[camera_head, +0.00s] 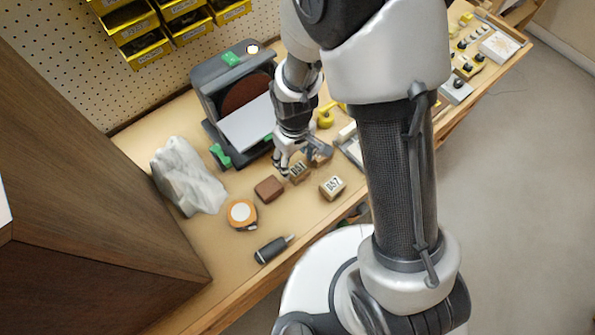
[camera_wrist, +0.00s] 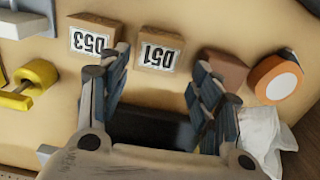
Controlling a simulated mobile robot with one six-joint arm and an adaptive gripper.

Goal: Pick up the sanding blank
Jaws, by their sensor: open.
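Small wooden blanks with printed labels lie on the bench. The one marked D51 (camera_head: 299,173) is just below my gripper (camera_head: 301,157). In the wrist view the D51 blank (camera_wrist: 158,48) appears between and beyond the spread fingertips of my gripper (camera_wrist: 161,60), which is open and empty. The D53 blank (camera_wrist: 90,37) lies just left of it there, close to the left finger; in the head view (camera_head: 321,156) my gripper partly hides it. A third blank, reading D57 (camera_head: 332,188), lies nearer the bench front. Which blank the task means, the labels do not tell.
A plain reddish-brown block (camera_head: 269,188) lies beside D51, near the right finger in the wrist view. A disc sander (camera_head: 237,105) stands behind; a wooden cabinet (camera_head: 95,170) bounds the left.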

